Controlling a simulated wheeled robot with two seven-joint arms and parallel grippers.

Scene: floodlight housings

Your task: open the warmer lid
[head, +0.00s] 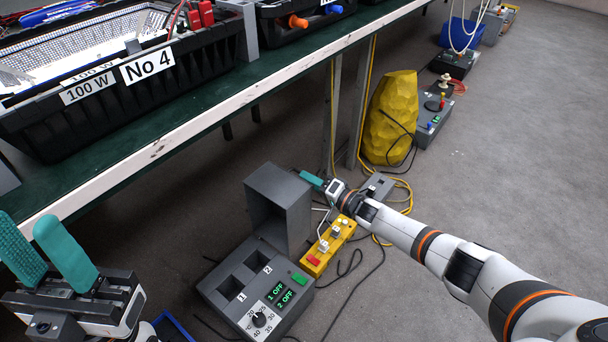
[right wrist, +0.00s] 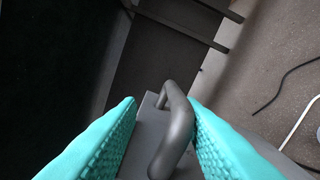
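The warmer (head: 258,290) is a grey box on the floor with two square wells marked 1 and 2, a dial and a display reading "1 OFF" and "2 OFF". Its grey lid (head: 280,212) stands raised, upright at the back of the box. My right gripper (head: 312,180) is at the far side of the raised lid. In the right wrist view the lid's grey bar handle (right wrist: 176,128) lies between its teal fingers, which stand apart with a gap on the left. My left gripper (head: 40,235) is open and empty at the lower left.
A green-topped bench (head: 190,115) with black crates (head: 110,85) runs above and behind the warmer. A yellow switch box (head: 328,245) and loose cables lie beside it. A yellow faceted object (head: 390,115) stands farther back. Open floor is at the right.

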